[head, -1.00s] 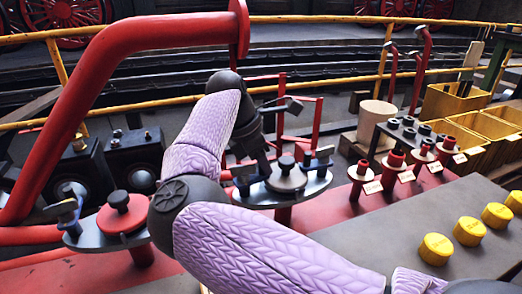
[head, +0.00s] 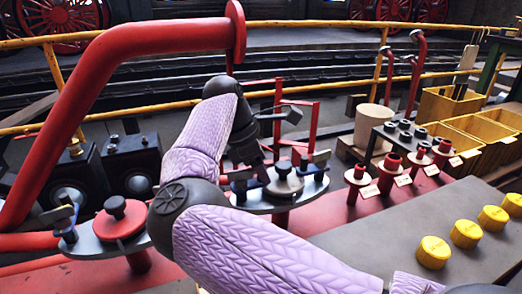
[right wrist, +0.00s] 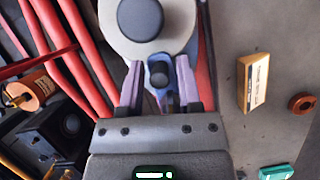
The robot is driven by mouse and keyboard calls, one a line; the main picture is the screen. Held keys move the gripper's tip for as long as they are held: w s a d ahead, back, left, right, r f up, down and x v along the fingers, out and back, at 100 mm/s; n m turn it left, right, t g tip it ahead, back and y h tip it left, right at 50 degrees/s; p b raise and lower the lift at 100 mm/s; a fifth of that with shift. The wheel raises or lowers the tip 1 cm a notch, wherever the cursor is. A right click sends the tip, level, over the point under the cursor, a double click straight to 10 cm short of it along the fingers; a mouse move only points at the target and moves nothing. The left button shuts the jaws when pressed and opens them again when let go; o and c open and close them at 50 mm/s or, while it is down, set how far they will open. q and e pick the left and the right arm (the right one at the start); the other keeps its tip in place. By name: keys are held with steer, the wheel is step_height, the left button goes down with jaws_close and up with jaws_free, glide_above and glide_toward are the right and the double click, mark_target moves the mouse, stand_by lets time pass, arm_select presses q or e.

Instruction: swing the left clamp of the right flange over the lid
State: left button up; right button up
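The right flange (head: 262,204) is a dark grey disc on a red pipe. Its grey lid (head: 284,187) with a black knob rests on it, and the pale lid also shows in the right wrist view (right wrist: 112,30). The left clamp (head: 239,187) is blue and stands at the flange's left edge, partly hidden by my arm. My right gripper (right wrist: 160,85) points at this clamp. Its purple fingers are apart, one on each side of the clamp's dark and blue top (right wrist: 159,73). Contact is unclear. My left gripper is not in view.
The right flange's other clamp (head: 319,162) stands at its right edge. A left flange (head: 88,246) with a red lid (head: 119,222) is at left. A thick red pipe (head: 90,110) rises behind. Yellow caps (head: 433,252) sit on the grey bench (head: 370,225).

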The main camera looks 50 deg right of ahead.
steer(key=shift+o, duration=0.7)
steer(key=shift+r, duration=0.1)
steer(key=p+v, duration=0.5)
steer(key=v, duration=0.4)
steer(key=shift+w+r, duration=0.15)
steer(key=shift+r, duration=0.2)
